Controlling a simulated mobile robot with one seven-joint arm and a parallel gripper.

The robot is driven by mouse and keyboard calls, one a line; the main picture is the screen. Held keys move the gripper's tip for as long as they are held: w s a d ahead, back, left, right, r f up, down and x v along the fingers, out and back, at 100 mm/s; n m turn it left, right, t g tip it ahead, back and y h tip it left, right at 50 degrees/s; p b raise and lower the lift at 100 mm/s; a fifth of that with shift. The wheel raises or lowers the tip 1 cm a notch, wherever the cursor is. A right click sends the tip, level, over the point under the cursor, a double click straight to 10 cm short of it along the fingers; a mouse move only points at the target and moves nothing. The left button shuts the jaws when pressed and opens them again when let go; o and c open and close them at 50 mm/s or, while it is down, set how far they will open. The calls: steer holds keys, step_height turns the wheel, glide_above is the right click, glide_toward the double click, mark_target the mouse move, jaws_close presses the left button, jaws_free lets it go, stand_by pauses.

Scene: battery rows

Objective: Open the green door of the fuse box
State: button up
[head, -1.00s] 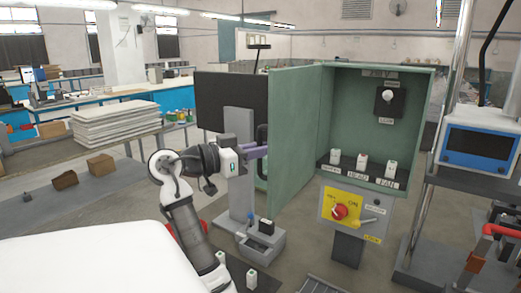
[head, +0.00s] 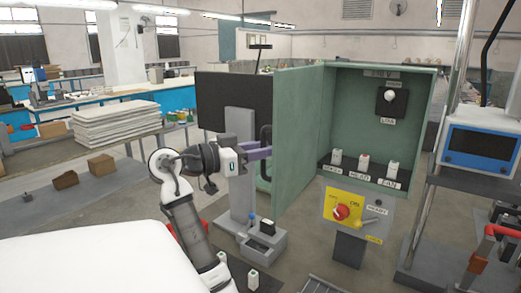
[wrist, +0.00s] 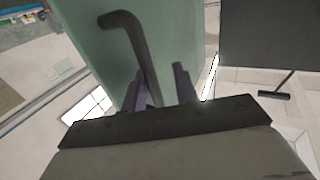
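The fuse box (head: 408,72) is a green cabinet on a post at the right of the head view. Its green door (head: 298,140) stands swung wide open to the left, so the inside shows. A dark bent handle (head: 265,145) is on the door's outer face; it also shows in the wrist view (wrist: 127,30). My gripper (head: 260,152) is at the handle, on the outer side of the door. In the wrist view, its purple fingers (wrist: 165,88) are apart, with the handle's lower part appearing between them. Contact with the handle cannot be told.
Inside the box are several white switches (head: 363,162) and a lamp (head: 390,95). A yellow panel with a red knob (head: 341,212) sits below. A dark board on a grey post (head: 239,125) stands behind my gripper. A grey tray (head: 262,245) is beneath. A blue-framed device (head: 482,145) is at right.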

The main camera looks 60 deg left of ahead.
steer(key=s+a+b, duration=0.1)
steer(key=s+b, duration=0.2)
steer(key=s, duration=1)
steer(key=shift+s+a+b, duration=0.35)
steer(key=shift+b, duration=0.05)
